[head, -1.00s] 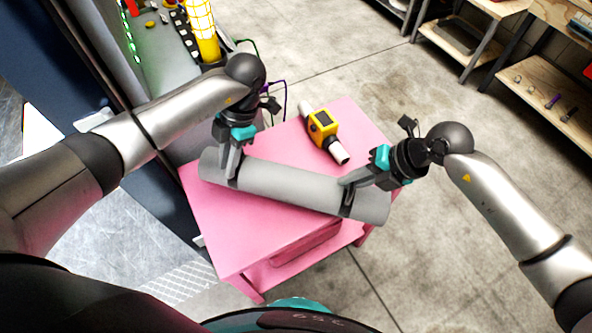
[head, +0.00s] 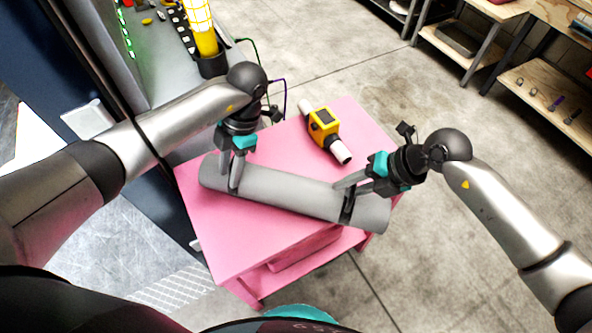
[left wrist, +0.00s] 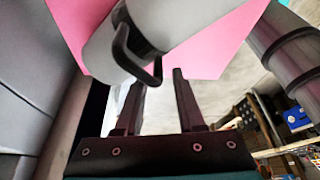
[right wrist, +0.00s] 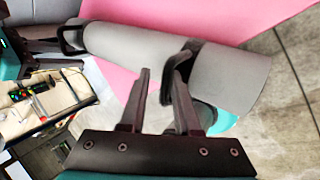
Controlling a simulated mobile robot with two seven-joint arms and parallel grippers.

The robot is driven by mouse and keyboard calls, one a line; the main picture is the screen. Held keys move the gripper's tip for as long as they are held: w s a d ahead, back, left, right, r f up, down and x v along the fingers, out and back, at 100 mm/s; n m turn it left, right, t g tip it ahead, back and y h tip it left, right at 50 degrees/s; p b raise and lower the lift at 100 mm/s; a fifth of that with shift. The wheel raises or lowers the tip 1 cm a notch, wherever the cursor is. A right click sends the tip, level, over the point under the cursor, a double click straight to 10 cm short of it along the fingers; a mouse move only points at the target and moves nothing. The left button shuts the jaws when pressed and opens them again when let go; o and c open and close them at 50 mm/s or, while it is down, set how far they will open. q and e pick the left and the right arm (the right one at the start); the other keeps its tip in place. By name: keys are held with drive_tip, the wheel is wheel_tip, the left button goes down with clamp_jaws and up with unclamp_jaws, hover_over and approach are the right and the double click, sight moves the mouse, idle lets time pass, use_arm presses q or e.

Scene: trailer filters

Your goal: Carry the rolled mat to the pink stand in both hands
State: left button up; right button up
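The rolled mat (head: 285,190) is a grey cylinder with two dark straps that have loop handles. It lies across the pink stand (head: 235,245), its right end at or past the stand's edge. My left gripper (head: 230,185) is at the mat's left strap; in the left wrist view its fingers are apart, with the strap loop (left wrist: 122,45) just beyond the tips. My right gripper (head: 345,190) is at the right strap; in the right wrist view its fingers are apart, with the loop (right wrist: 172,85) by the right finger. Neither gripper is closed on the mat.
A yellow device with white tube ends (head: 323,127) lies on the stand behind the mat. A grey counter with a yellow cylinder (head: 203,30) stands at the back left. Wooden shelves (head: 545,90) are at the right. Concrete floor is clear between stand and shelves.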

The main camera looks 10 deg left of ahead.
use_arm(q)
drive_tip(key=shift+o, duration=1.3)
use_arm(e)
drive_tip(key=shift+o, duration=1.2)
drive_tip(key=shift+d, duration=0.15)
use_arm(q)
drive_tip(key=shift+w, duration=0.1)
use_arm(e)
drive_tip(key=shift+d+f, duration=0.1)
use_arm(q)
drive_tip(key=v, duration=0.8)
use_arm(e)
drive_tip(key=v, duration=1.2)
use_arm(q)
drive_tip(key=p+v, duration=0.4)
drive_tip(key=v, duration=0.3)
use_arm(e)
drive_tip(key=shift+r, duration=2.15)
